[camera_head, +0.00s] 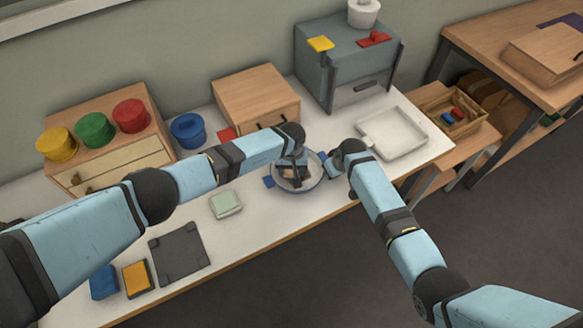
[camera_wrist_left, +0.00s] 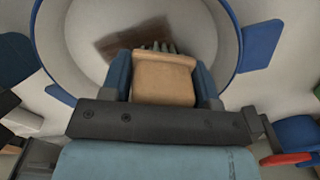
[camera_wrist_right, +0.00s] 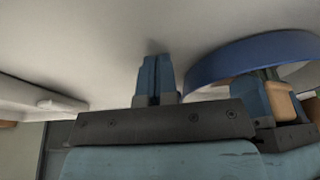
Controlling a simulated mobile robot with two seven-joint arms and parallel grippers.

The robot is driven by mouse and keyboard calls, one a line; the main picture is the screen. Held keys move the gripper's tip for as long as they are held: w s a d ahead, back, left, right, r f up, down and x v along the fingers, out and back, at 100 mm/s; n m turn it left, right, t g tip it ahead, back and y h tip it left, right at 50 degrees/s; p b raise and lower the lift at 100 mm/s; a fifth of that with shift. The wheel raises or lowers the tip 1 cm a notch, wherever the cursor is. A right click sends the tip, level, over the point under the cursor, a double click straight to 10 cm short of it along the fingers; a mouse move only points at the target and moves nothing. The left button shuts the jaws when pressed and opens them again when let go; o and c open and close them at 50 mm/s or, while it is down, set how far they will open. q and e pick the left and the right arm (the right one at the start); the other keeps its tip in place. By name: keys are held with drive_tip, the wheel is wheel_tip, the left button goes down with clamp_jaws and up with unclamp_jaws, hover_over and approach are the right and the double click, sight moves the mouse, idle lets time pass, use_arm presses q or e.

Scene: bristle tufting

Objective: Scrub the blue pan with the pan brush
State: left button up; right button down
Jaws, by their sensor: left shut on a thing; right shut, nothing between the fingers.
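The blue pan (camera_head: 299,191) stands on the white counter, with a blue rim and two blue side handles. Its pale floor (camera_wrist_left: 195,28) carries a dark brown patch (camera_wrist_left: 125,42). My left gripper (camera_head: 292,168) is over the pan, shut on the pan brush (camera_wrist_left: 165,82), a tan block with grey bristles. The bristles point into the pan beside the patch; I cannot tell whether they touch the floor. My right gripper (camera_wrist_right: 156,80) is shut and empty, just outside the pan's right side. The pan's blue wall also shows in the right wrist view (camera_wrist_right: 215,66).
A white tray (camera_head: 412,148) is right of the pan. A pale green block (camera_head: 226,204) and a dark mat (camera_head: 178,250) lie left. Behind stand a wooden box (camera_head: 240,92), a blue pot (camera_head: 188,131) and a grey cabinet (camera_head: 313,70). The counter's front edge is close.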

use_arm(q)
drive_tip(key=shift+f, duration=0.1)
drive_tip(key=shift+w+d, duration=0.45)
drive_tip(key=shift+d, duration=0.35)
drive_tip(key=shift+w+d, duration=0.45)
drive_tip(key=shift+d, duration=0.35)
drive_tip(key=shift+a, duration=0.1)
